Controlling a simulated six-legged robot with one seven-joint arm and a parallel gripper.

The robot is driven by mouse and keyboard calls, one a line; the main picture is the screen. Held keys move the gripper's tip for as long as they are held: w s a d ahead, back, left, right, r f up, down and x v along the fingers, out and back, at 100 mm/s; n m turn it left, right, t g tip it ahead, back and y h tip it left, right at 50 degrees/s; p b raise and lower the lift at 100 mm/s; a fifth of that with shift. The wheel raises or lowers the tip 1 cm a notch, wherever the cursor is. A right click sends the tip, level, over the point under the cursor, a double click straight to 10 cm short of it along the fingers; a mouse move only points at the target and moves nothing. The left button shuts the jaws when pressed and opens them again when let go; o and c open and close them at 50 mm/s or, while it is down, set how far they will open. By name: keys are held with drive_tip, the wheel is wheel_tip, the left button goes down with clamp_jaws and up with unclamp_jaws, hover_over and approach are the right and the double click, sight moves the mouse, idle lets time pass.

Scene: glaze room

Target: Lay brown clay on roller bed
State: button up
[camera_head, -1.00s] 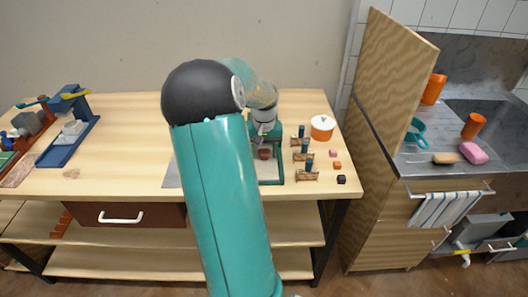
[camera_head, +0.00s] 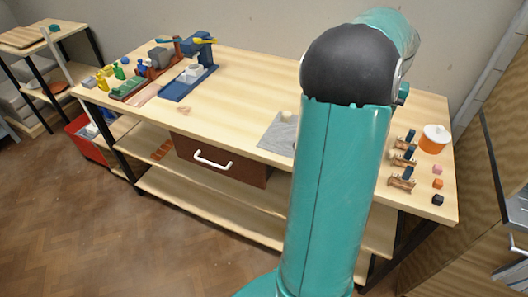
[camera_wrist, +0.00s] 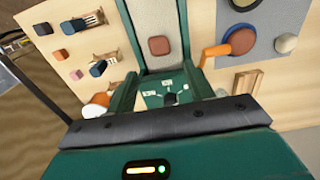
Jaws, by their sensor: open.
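The brown clay (camera_wrist: 159,46) is a small rounded square block. In the wrist view it appears to lie on the grey roller bed (camera_wrist: 160,15), between its green side rails. My gripper (camera_wrist: 160,88) is open, its green fingers apart on the near side of the clay, with nothing between them. I cannot tell the height of the fingers above the bed. In the head view my arm hides the gripper, the clay and the bed.
A grey mat (camera_wrist: 290,15) beside the bed carries a pale lump (camera_wrist: 286,43). An orange handle (camera_wrist: 215,50) stands close to the right finger. Wooden stands (camera_head: 402,160), small cubes (camera_head: 438,183) and an orange pot (camera_head: 434,139) lie on the other side. The table's middle (camera_head: 240,95) is clear.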

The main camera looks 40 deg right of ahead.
drive_tip(key=w+a+r+n+t, duration=0.15)
drive_tip(key=w+a, duration=0.25)
drive_tip(key=a, duration=0.5)
drive_tip(key=w+a+r+n, duration=0.2)
drive_tip(key=w+a, duration=0.1)
drive_tip(key=a, duration=0.5)
drive_tip(key=w+a+r+n+t, duration=0.15)
drive_tip(key=w+a, duration=0.25)
drive_tip(key=a, duration=0.5)
drive_tip(key=s+a+n+t, duration=0.1)
drive_tip(key=s+a+n, duration=0.2)
drive_tip(key=a, duration=0.8)
drive_tip(key=s+a+n+t, duration=0.1)
drive_tip(key=s+a+n, duration=0.3)
drive_tip(key=a, duration=0.8)
drive_tip(key=shift+n+t, duration=0.3)
drive_tip(key=shift+s, duration=0.15)
drive_tip(key=c, duration=0.3)
drive_tip(key=shift+c, duration=0.2)
drive_tip(key=shift+d, duration=0.15)
